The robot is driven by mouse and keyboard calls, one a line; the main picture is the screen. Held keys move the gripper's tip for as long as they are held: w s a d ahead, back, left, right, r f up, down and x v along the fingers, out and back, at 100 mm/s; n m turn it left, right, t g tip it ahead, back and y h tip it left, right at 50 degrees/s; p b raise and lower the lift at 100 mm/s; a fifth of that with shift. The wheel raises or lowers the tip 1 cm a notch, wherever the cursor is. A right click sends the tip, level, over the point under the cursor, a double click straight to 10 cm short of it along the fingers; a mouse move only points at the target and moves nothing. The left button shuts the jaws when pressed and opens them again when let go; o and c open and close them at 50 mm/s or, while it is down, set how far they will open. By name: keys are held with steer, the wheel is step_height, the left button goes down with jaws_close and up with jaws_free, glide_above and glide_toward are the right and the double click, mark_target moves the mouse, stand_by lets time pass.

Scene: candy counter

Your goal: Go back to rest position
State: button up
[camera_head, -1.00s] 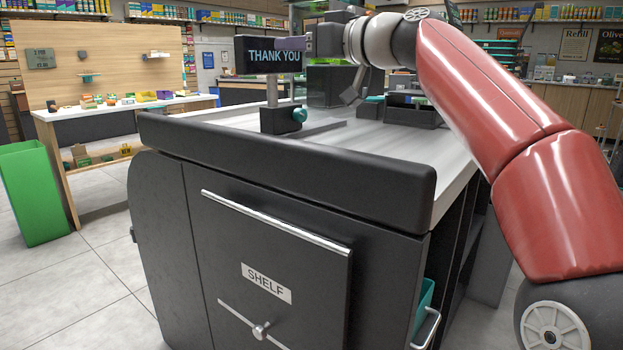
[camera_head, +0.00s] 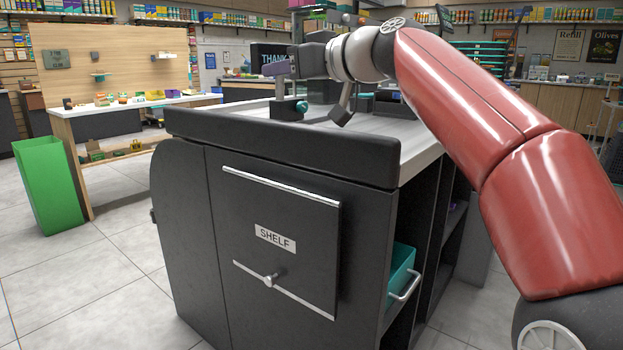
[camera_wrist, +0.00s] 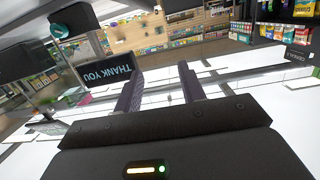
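My gripper (camera_wrist: 160,72) shows in the wrist view with its two dark fingers apart and nothing between them. In the head view my gripper (camera_head: 282,68) is above the counter's far part, pointing left, and partly covers the black "THANK YOU" sign (camera_head: 268,52). The sign also shows in the wrist view (camera_wrist: 106,73), left of the fingers and upside down. My red arm reaches in from the right over the counter.
The dark counter (camera_head: 280,145) with a "SHELF" door (camera_head: 280,205) stands close in front. A teal bin (camera_head: 401,266) sits in its right side. A green bin (camera_head: 50,185) and a wooden display (camera_head: 115,85) are at left. Floor at lower left is clear.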

steer(key=s+f+m+g+h+p, duration=0.1)
steer(key=s+f+m+h, duration=0.15)
steer(key=f, duration=0.45)
steer(key=s+f+m+g+h+p, duration=0.1)
steer(key=s+f+h, duration=0.3)
steer(key=f, duration=0.3)
steer(key=s+d+f+m+g+h+p, duration=0.1)
steer(key=s+d+f+m+h, duration=0.2)
steer(key=s+d+f, duration=0.6)
steer(key=s+d+f+m+g+h+p, duration=0.1)
steer(key=s+d+f+m+g+h, duration=0.1)
steer(key=s+d+f, duration=0.8)
steer(key=s+f+m+h, duration=0.1)
steer(key=s+f, duration=0.3)
steer(key=shift+s+d+f, duration=0.15)
steer(key=shift+s+d, duration=0.1)
steer(key=shift+s, duration=0.05)
steer(key=shift+a+m, duration=0.1)
steer(key=shift+m, duration=0.15)
